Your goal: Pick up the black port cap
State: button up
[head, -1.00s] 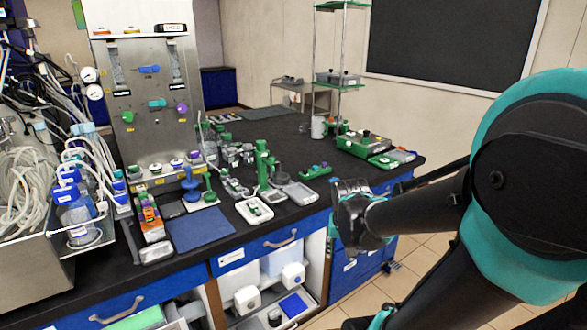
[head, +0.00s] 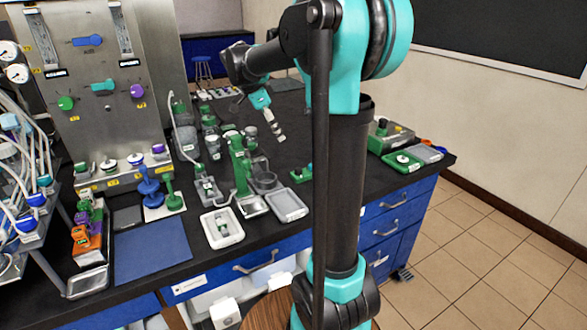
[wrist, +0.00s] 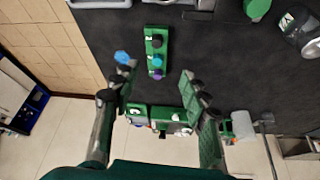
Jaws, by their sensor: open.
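A black cap (wrist: 158,40) sits on a narrow green holder (wrist: 149,49) in the wrist view, in line with a blue cap (wrist: 157,61) and a purple cap (wrist: 158,75). My gripper (wrist: 156,75) is open and empty, with its fingers spread left and right of the holder's near end. It appears above the bench, apart from the caps. In the head view my gripper (head: 277,130) points down over the bench. The green holder (head: 301,174) is partly hidden there behind my arm, and its caps are too small to tell apart.
Green stands (head: 240,170) and a white tray (head: 222,228) stand left of the holder on the black bench (head: 310,112). A green boxed device (head: 390,136) stands to the right. A blue piece (wrist: 122,57) shows beside the left finger in the wrist view.

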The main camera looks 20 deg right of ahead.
send_near(298, 169)
jog(key=x, duration=0.3)
jog(key=shift+x, duration=2.8)
jog(key=c, duration=0.9)
